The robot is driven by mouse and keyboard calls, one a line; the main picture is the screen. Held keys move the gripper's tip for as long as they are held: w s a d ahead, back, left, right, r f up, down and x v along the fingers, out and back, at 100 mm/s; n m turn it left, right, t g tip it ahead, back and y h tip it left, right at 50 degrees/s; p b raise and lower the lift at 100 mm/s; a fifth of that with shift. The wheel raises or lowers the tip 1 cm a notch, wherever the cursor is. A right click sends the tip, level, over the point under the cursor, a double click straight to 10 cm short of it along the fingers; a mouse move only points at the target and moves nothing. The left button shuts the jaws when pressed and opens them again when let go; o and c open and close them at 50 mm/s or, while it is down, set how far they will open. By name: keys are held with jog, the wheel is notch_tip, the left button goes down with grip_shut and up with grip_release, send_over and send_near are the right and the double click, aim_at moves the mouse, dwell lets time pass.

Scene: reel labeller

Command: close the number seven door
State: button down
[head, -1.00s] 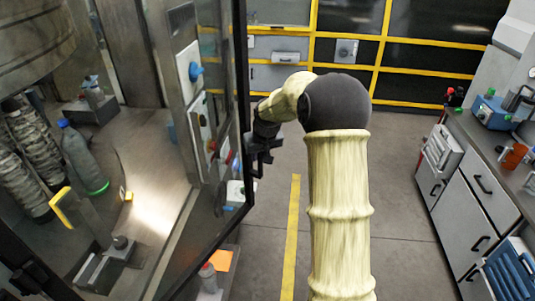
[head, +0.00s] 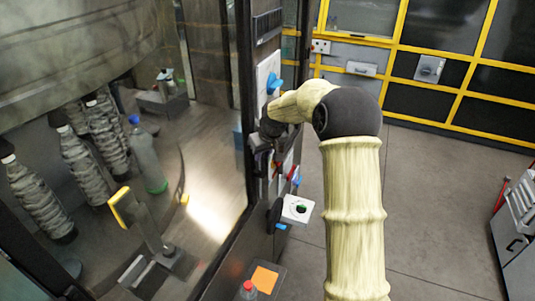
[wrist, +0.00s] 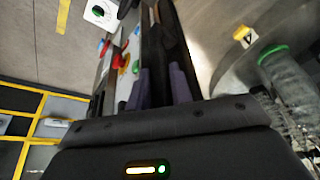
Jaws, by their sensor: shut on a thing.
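The glazed door (head: 246,110) of the machine, with a dark frame, stands on the left in the head view. I cannot read a number on it. Its upright free edge is close to the post with the control panel (head: 268,75); whether it is fully closed I cannot tell. My gripper (head: 272,150) is at this edge, partly hidden by my wrist. In the wrist view my gripper (wrist: 160,85) has its two fingers shut around a dark part of the door (wrist: 172,40). The exact grip point is hidden in shadow.
Through the glass are several wrapped bottles (head: 85,165), a green-based bottle (head: 147,158) and a yellow-handled part (head: 120,205). Grey floor (head: 430,200) lies clear at right, before a drawer cabinet (head: 517,225).

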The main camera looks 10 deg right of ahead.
jog(key=shift+w+a+r, duration=0.25)
jog(key=shift+a+r, duration=0.05)
jog(key=shift+a, duration=0.15)
jog(key=c, duration=1.3)
grip_release()
jog(key=b+v, duration=0.1)
jog(key=v, duration=0.4)
jog(key=b+v, duration=0.2)
jog(key=v, duration=0.4)
jog(key=b+v, duration=0.1)
jog(key=v, duration=0.5)
jog(key=shift+s+d+b, duration=0.2)
jog(key=shift+d+b, duration=0.2)
jog(key=shift+d, duration=0.05)
